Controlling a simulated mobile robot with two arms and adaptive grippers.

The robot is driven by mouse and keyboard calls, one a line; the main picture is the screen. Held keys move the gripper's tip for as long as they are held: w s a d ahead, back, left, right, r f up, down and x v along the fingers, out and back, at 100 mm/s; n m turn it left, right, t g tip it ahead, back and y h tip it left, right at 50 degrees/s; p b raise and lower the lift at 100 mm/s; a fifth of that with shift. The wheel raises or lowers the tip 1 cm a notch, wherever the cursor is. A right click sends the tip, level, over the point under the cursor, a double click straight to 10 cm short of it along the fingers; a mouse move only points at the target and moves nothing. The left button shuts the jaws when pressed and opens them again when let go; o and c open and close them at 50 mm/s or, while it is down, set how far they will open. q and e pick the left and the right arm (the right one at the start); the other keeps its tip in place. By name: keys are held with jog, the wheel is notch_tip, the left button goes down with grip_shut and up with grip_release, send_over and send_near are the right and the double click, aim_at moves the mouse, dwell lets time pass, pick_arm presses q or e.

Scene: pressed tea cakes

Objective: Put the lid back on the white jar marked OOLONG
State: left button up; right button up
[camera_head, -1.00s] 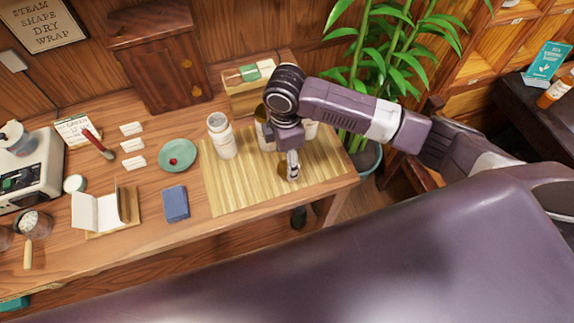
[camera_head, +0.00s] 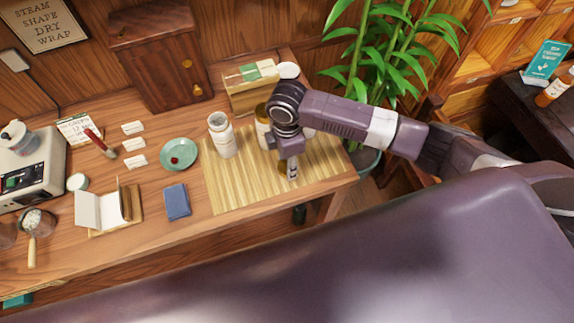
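A white jar (camera_head: 222,136) stands upright at the left of the bamboo mat (camera_head: 232,187), its top open with no lid on it. Its lettering is too small to read. My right gripper (camera_head: 293,175) points down low over the mat, right of the open jar. A small brownish round thing shows beside its fingers; I cannot tell whether they hold it. A white round piece (camera_head: 288,70) lies on the wooden box. My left gripper is out of view.
The wooden box (camera_head: 250,98) stands behind the jars. Left of the mat are a green saucer (camera_head: 179,154) with a red item, a blue packet (camera_head: 177,201), an open booklet (camera_head: 98,210) and a scale (camera_head: 28,165). The mat's front left is clear.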

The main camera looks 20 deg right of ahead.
jog(key=shift+r, duration=0.1)
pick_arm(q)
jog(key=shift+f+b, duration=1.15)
pick_arm(e)
notch_tip(320, 180, up, 20)
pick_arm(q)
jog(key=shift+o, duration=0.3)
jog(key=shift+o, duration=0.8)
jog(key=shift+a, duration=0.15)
